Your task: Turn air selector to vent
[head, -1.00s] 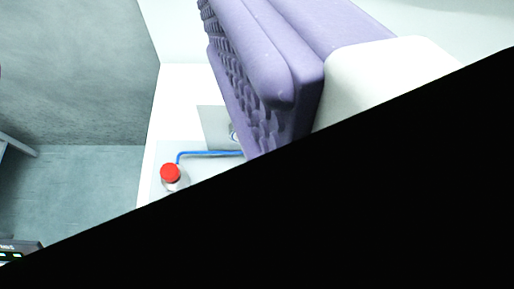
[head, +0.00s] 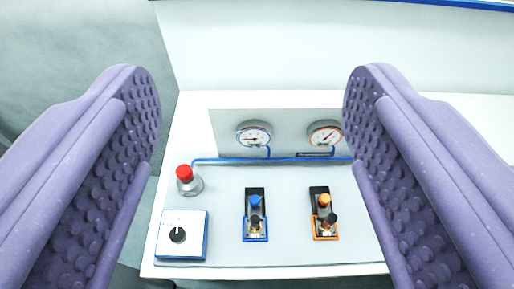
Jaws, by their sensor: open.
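A small white box with blue edges (head: 167,243) sits at the front left of the panel and carries a black rotary knob (head: 177,235). The knob has a pale pointer mark pointing roughly up; small marks around it are too small to read. It looks like the air selector. My gripper (head: 252,85) is open and empty, with its two purple studded fingers wide apart at the left and right of the view. The knob shows between the fingers, closer to the left one, and nothing touches it.
A red button (head: 184,173) on a grey base stands behind the box. To the right are a blue-framed valve (head: 255,214) and an orange-framed valve (head: 323,212). Two gauges (head: 254,135) (head: 325,135) and a blue pipe (head: 290,159) run behind. The panel's front edge is open.

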